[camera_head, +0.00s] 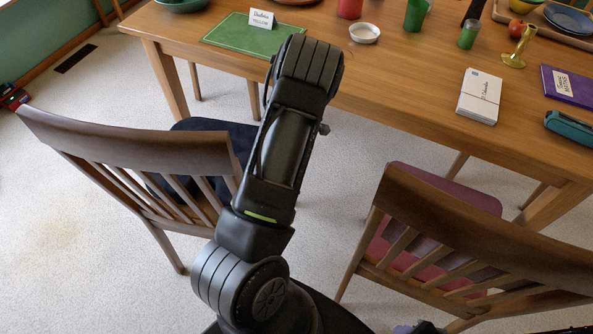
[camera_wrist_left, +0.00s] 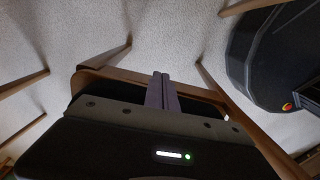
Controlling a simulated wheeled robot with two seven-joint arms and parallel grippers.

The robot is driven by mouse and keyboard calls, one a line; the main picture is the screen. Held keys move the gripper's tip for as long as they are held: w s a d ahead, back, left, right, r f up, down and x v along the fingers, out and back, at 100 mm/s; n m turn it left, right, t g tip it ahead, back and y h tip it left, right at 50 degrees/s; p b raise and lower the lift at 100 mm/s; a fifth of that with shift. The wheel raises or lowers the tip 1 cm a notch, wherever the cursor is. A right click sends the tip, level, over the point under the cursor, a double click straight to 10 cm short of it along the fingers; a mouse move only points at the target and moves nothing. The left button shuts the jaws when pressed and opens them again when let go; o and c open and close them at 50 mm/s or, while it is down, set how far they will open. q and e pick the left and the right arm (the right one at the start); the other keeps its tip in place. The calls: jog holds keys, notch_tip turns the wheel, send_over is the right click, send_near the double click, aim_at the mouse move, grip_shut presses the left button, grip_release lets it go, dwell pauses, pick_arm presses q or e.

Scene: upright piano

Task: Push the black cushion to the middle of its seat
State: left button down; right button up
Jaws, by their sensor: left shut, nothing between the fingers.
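The black cushion (camera_head: 208,127) lies on the seat of the left wooden chair (camera_head: 135,150). It shows past and between the slats of the backrest, and my left arm covers its right part. In the left wrist view, a dark surface, apparently the cushion (camera_wrist_left: 197,92), shows beside the fingers, within the wooden seat edge (camera_wrist_left: 118,72). My left gripper (camera_wrist_left: 160,88) is shut and empty, over the seat. Whether its fingertips touch the cushion cannot be told. In the head view the left gripper is hidden behind its own arm.
A wooden table (camera_head: 400,75) stands beyond the chairs, with a green mat (camera_head: 240,38), a white bowl (camera_head: 364,33) and a paper stack (camera_head: 480,97) on it. A second chair (camera_head: 470,240) with a maroon cushion (camera_head: 440,185) stands at right. Carpet (camera_head: 70,240) is clear at left.

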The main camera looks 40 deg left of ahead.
pick_arm(q)
notch_tip(320, 180, up, 5)
jog(key=shift+w+d+r, duration=0.1)
jog(key=shift+w+d, duration=0.05)
pick_arm(e)
jog(key=shift+w+d+r, duration=0.1)
jog(key=shift+r, duration=0.15)
jog(key=shift+d, duration=0.1)
dwell(0.3)
